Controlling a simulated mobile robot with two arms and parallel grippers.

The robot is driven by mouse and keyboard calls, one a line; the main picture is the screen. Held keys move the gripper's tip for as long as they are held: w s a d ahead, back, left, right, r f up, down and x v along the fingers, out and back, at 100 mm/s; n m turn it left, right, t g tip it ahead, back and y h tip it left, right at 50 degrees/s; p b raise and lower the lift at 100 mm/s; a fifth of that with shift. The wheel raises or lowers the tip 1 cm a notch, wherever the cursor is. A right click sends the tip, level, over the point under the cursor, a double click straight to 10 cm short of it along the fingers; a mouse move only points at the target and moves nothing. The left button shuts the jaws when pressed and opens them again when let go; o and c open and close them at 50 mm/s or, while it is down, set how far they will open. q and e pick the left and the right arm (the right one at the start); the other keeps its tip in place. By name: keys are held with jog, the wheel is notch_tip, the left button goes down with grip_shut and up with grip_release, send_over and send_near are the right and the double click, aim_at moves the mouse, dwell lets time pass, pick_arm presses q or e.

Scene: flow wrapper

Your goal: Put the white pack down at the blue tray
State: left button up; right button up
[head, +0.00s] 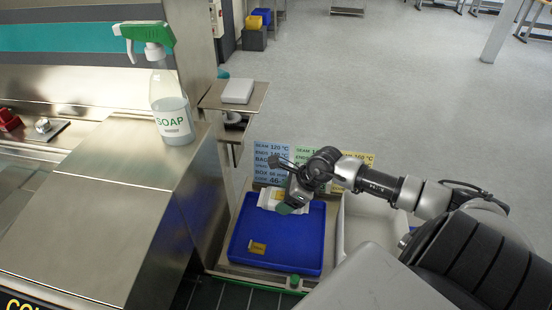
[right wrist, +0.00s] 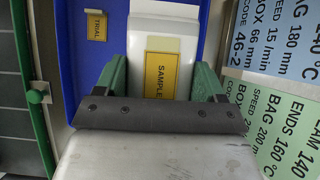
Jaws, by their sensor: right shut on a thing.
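The white pack (head: 268,198) shows at the far end of the blue tray (head: 280,258), partly hidden by my right gripper (head: 287,207). In the right wrist view the pack (right wrist: 165,33) has a yellow SAMPLE label and lies between the green fingers of my right gripper (right wrist: 160,82), which are shut on it. The blue tray (right wrist: 72,55) is beneath and to the left there. I cannot tell whether the pack touches the tray floor. A small yellow TRIAL label (head: 257,248) lies in the near left part of the tray. My left gripper is not in view.
A white bin (head: 375,222) stands right of the tray. Coloured setting cards (head: 272,163) stand behind it. A steel machine housing (head: 110,225) with a soap bottle (head: 172,105) rises on the left. A small shelf (head: 233,97) holds a white box. The tray's middle is clear.

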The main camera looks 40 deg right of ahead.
aim_at(278, 218)
jog(key=shift+w+d, duration=0.1)
jog(key=shift+w, duration=0.15)
jog(key=shift+w+f, duration=0.15)
jog(key=shift+f, duration=0.1)
notch_tip(278, 218, down, 7)
jog(key=b, duration=0.5)
jog(key=shift+r, duration=0.2)
jog(key=shift+f+b, duration=0.3)
jog(key=shift+f, duration=0.15)
jog(key=o, duration=1)
jog(key=v, duration=0.9)
jog(key=shift+s+d+r, duration=0.1)
jog(key=shift+s+r, duration=0.15)
jog(key=shift+s, duration=0.05)
jog(key=shift+s+d+r, duration=0.2)
jog(key=shift+r, duration=0.3)
